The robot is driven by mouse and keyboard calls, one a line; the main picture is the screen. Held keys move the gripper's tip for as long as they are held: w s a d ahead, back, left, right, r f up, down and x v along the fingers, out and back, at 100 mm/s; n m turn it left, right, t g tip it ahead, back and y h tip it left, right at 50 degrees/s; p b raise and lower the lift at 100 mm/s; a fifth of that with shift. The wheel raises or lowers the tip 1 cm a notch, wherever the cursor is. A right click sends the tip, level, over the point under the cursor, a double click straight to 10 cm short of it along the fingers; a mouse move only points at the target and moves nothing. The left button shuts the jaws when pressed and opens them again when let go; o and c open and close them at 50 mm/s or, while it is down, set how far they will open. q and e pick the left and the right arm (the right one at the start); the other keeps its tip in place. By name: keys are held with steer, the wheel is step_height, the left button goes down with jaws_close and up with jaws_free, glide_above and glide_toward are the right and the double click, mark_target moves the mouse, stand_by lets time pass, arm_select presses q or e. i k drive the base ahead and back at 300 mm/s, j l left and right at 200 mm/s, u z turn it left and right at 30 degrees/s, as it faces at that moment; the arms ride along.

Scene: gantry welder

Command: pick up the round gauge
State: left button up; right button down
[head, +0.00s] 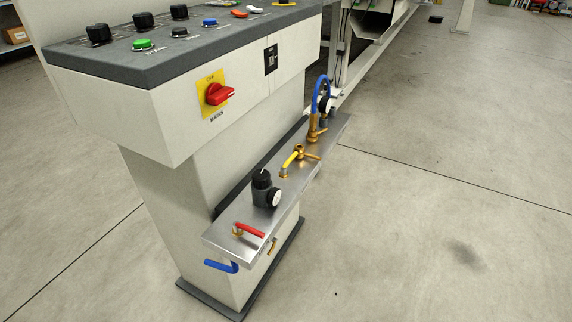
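A small round gauge with a white face (274,198) sits on the side of a dark regulator with a black knob (262,184), on the steel shelf of the console. A second round, pale-faced part with a dark rim (329,106) shows at the shelf's far end beside a blue hose. I cannot tell which of the two is the task's gauge, or whether either is loose. Neither of my grippers is in view.
The steel shelf (222,244) also carries a red lever (250,229), a yellow lever (291,158) and a brass fitting with the blue hose (320,92). A blue lever (220,265) sticks out below. The console (190,125) stands left; floor to the right is clear.

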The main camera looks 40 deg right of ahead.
mark_target(324, 105)
steer(key=z, duration=1.35)
